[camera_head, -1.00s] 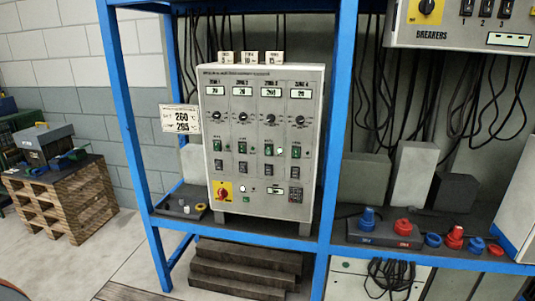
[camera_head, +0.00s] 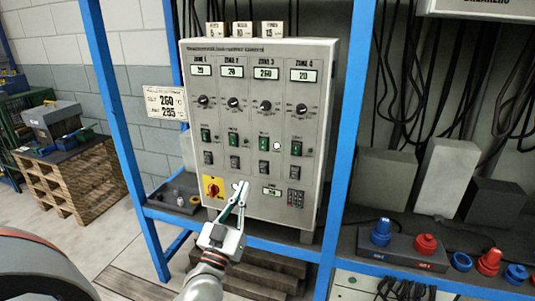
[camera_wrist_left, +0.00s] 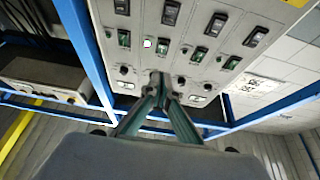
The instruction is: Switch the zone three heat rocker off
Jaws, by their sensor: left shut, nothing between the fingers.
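The grey control cabinet (camera_head: 225,190) stands on the blue rack, with columns marked zone 1 to zone 4. In the zone 3 column, under the display reading 260 and its dial, is a green rocker (camera_head: 264,142) with a lit white lamp (camera_head: 277,146) beside it. A black rocker (camera_head: 264,169) sits below; I cannot read which is labelled heat. The green rocker also shows upside down in the left wrist view (camera_wrist_left: 162,46). My left gripper (camera_head: 241,187) is shut and empty, its tips in front of the lower panel, below and left of the zone 3 rockers. My right gripper is out of view.
A yellow plate with a red rotary switch (camera_head: 212,188) and a small display (camera_head: 272,191) are low on the panel, close to the gripper. Blue rack posts (camera_head: 348,130) flank the cabinet.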

